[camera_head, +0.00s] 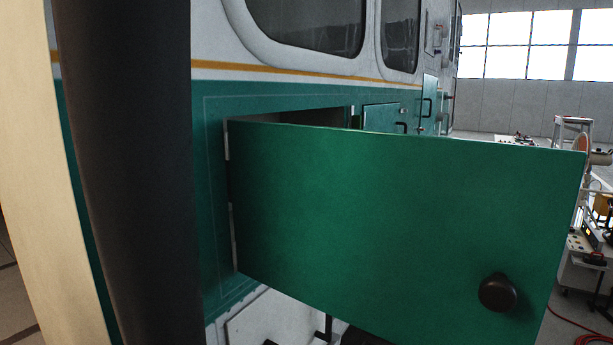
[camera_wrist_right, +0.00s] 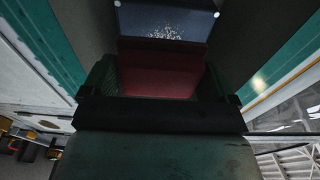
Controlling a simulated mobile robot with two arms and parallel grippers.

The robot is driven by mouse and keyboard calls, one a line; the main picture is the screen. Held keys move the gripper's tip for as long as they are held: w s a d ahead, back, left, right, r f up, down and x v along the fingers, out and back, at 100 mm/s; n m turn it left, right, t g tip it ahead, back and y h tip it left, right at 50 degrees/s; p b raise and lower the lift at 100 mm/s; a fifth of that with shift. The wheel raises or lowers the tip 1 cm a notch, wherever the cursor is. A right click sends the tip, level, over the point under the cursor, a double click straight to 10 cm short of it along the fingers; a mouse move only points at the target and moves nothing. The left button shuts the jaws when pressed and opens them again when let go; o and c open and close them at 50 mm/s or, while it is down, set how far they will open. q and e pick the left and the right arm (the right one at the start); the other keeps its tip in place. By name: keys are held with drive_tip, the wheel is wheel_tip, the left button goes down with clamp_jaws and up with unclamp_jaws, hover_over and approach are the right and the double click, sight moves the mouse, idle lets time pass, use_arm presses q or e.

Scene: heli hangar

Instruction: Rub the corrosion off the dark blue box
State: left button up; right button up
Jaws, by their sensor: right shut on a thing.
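The dark blue box (camera_wrist_right: 137,22) shows at the top of the right wrist view. It has a patch of pale speckled corrosion (camera_wrist_right: 168,32) in its middle and a light round spot at each upper corner. My right gripper (camera_wrist_right: 160,76) is shut on a red block or pad (camera_wrist_right: 158,72), whose far edge lies just below the box face in the picture. I cannot tell whether the pad touches the box. In the head view the box and both grippers do not show; the open green door covers much of the compartment. My left gripper is in neither view.
The green door (camera_head: 390,220) with a dark round knob (camera_head: 498,293) stands swung open from the green and white helicopter side (camera_head: 290,84). Smaller green panels (camera_head: 381,117) with handles lie beyond it. A cart with equipment (camera_head: 585,245) and a red hose (camera_head: 580,322) are at the right.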

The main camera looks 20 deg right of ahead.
drive_tip(key=shift+r, duration=0.4)
drive_tip(key=shift+w+a+r+p, duration=0.1)
drive_tip(key=shift+w+a+p, duration=0.25)
drive_tip(key=shift+w, duration=0.1)
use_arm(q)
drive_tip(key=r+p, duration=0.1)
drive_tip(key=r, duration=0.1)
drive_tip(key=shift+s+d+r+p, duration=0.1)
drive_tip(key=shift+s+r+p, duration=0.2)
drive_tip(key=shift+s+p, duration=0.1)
use_arm(e)
drive_tip(key=x, duration=0.4)
drive_tip(key=shift+w+a, duration=0.1)
drive_tip(key=shift+a, duration=0.25)
drive_tip(key=shift+x, duration=0.9)
